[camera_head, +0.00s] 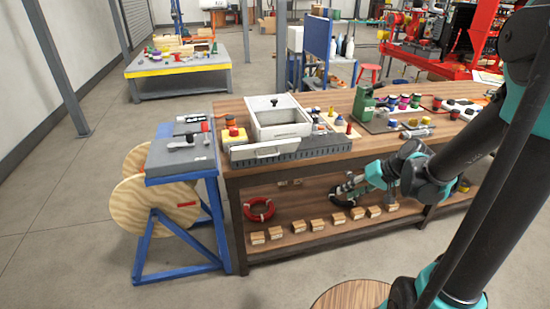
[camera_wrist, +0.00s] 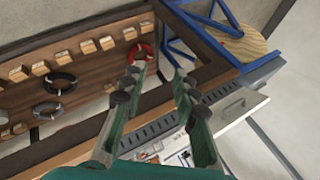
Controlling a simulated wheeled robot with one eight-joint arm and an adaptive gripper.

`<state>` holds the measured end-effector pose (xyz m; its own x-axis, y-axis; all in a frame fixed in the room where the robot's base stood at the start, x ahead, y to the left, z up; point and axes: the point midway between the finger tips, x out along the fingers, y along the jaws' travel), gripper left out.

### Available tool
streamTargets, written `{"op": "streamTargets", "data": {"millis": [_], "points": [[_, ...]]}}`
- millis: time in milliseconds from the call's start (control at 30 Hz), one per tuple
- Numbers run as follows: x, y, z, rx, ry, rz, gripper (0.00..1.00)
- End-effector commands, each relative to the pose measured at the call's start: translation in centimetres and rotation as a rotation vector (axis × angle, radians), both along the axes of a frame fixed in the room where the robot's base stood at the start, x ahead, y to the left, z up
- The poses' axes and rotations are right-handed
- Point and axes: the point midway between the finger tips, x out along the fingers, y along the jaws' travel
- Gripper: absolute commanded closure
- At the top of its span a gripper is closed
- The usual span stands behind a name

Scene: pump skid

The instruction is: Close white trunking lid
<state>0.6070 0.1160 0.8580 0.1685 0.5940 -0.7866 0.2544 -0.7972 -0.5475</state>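A white box (camera_head: 283,124) stands on the workbench, its top partly uncovered, with a black knob on its rear panel. A white panel with a handle (camera_head: 264,149) sits tilted at its front; I cannot tell which part is the trunking lid. The panel also shows at the right of the wrist view (camera_wrist: 238,106). Grey slotted trunking (camera_head: 318,147) runs along the bench front. My gripper (camera_head: 346,186) is in front of the bench, below the top, right of the panel and apart from it. In the wrist view its fingers (camera_wrist: 160,78) are apart and empty.
The lower shelf holds wooden blocks (camera_head: 312,226) and a red ring (camera_head: 259,209). A red-buttoned yellow box (camera_head: 234,134) stands left of the white box. A blue-framed stand with a wooden reel (camera_head: 155,205) is at the left.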

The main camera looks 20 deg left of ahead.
Motion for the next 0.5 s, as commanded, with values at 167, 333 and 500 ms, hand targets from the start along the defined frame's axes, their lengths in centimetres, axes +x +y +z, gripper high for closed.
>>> {"op": "streamTargets", "data": {"millis": [167,333,500], "points": [[3.7,4.4,0.6,0.188,0.001,0.104,0.71],[6.5,7.8,1.0,0.371,-0.013,0.202,0.71],[8.8,10.5,1.1,0.559,-0.043,0.295,0.71]]}}
